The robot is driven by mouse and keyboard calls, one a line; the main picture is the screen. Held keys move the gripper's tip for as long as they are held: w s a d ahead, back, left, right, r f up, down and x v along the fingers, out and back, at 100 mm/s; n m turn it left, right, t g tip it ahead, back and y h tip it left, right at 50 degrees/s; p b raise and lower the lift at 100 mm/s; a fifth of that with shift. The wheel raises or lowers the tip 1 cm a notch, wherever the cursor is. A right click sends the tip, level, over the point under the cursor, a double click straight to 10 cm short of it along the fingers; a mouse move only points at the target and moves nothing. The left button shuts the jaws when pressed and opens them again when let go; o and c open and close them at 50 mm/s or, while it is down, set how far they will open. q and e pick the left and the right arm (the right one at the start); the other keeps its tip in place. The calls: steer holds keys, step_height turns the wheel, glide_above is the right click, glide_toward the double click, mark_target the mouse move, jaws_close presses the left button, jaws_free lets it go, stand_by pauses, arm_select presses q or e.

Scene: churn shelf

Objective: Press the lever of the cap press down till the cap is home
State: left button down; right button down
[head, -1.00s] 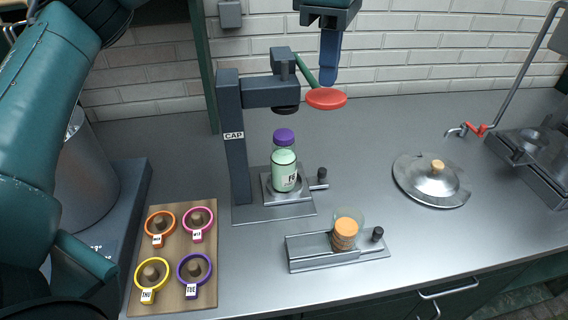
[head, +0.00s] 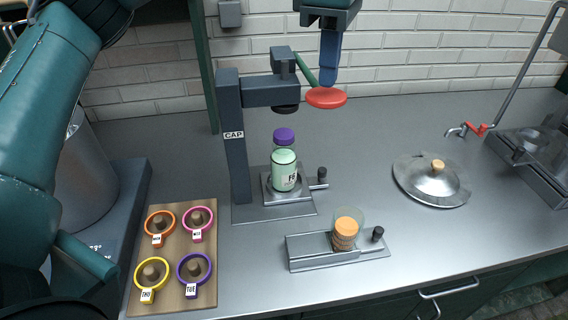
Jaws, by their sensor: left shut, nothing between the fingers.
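The cap press (head: 236,150) is a dark column marked CAP, with an arm and a round black ram (head: 286,108) at its top. Its green lever (head: 305,70) ends in a red round pad (head: 326,98). A mint-green jar (head: 284,172) stands upright under the ram. A purple cap (head: 284,135) shows just above and behind the jar's top; I cannot tell if it sits on it. There is a clear gap between ram and cap. My left gripper (head: 329,80) is shut and empty, pointing down at the red pad; contact is unclear. My right gripper is not in view.
A metal holder (head: 300,262) with a cork-topped jar (head: 345,236) stands in front. A wooden board (head: 178,225) with several coloured rings lies at left, near a large metal pot (head: 85,180). A metal lid (head: 431,182) lies at right. The counter between is clear.

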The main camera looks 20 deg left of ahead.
mark_target(326, 94)
arm_select(q)
steer(key=shift+f+b, duration=0.7)
steer(key=shift+f, duration=0.75)
steer(key=shift+b, duration=0.3)
steer(key=shift+f+b, duration=0.55)
steer(key=shift+f, duration=0.3)
